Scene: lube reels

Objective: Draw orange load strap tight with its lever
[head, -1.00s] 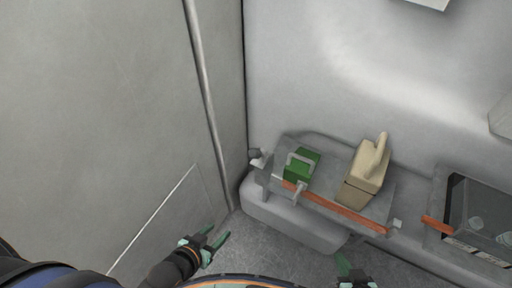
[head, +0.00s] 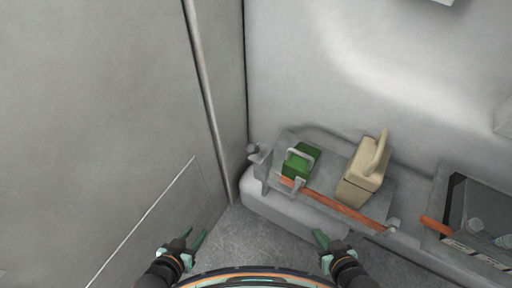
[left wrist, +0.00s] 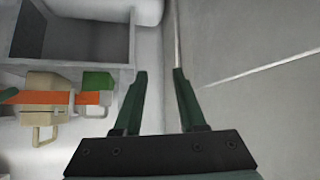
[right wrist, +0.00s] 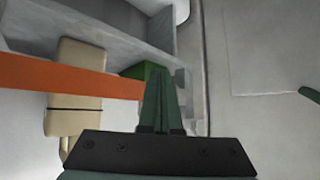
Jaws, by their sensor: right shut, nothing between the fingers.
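The orange strap (head: 340,208) runs along the front of a grey shelf, across the front of a beige can (head: 362,188) and a green box (head: 297,163). A small grey metal piece (head: 298,186), perhaps the lever, sits at the strap's left end; its exact position is hard to tell. The strap also shows in the left wrist view (left wrist: 55,98) and the right wrist view (right wrist: 55,76). My left gripper (head: 196,240) is open and empty, left of the shelf. My right gripper (head: 321,236) is shut and empty, in front of and below the strap. Neither touches the strap.
The grey shelf (head: 388,206) stands against the back wall, above a rounded light ledge (head: 290,218). A dark-framed bin (head: 480,215) with another orange strip (head: 434,224) is at the right. A vertical pole (head: 208,100) runs along the left wall. Floor between my grippers is clear.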

